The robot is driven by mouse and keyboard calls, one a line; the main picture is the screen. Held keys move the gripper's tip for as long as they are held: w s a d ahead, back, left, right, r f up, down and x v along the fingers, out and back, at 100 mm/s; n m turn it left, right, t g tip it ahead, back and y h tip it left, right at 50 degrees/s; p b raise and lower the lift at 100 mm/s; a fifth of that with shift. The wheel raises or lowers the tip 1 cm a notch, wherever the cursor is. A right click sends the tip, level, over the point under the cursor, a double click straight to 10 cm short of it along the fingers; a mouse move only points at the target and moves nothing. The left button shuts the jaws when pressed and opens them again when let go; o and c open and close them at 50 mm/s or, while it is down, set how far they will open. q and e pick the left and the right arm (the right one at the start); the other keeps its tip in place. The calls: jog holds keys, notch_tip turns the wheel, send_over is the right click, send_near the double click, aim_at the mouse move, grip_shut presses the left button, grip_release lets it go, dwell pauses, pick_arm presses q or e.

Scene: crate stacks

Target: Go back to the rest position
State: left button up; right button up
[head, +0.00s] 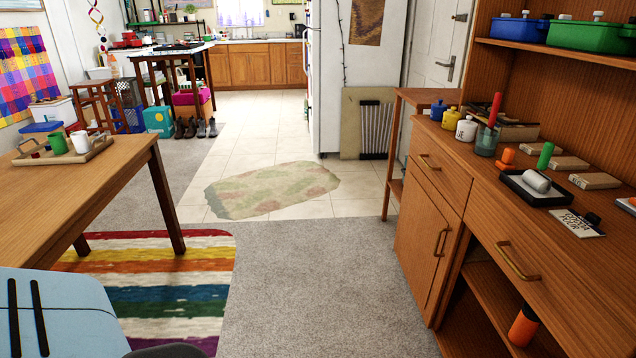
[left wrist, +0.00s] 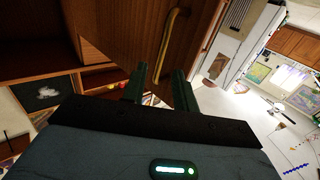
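My left gripper (left wrist: 159,86) shows only in the left wrist view. A wooden furniture front with a curved brass handle (left wrist: 171,42) lies beyond the fingertips; I cannot tell the exact distance. Neither gripper shows in the head view, and my right gripper is in no view.
A wooden cabinet (head: 432,207) with drawers and shelves stands at right. A wooden table (head: 95,180) stands at left above a striped rug (head: 165,285).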

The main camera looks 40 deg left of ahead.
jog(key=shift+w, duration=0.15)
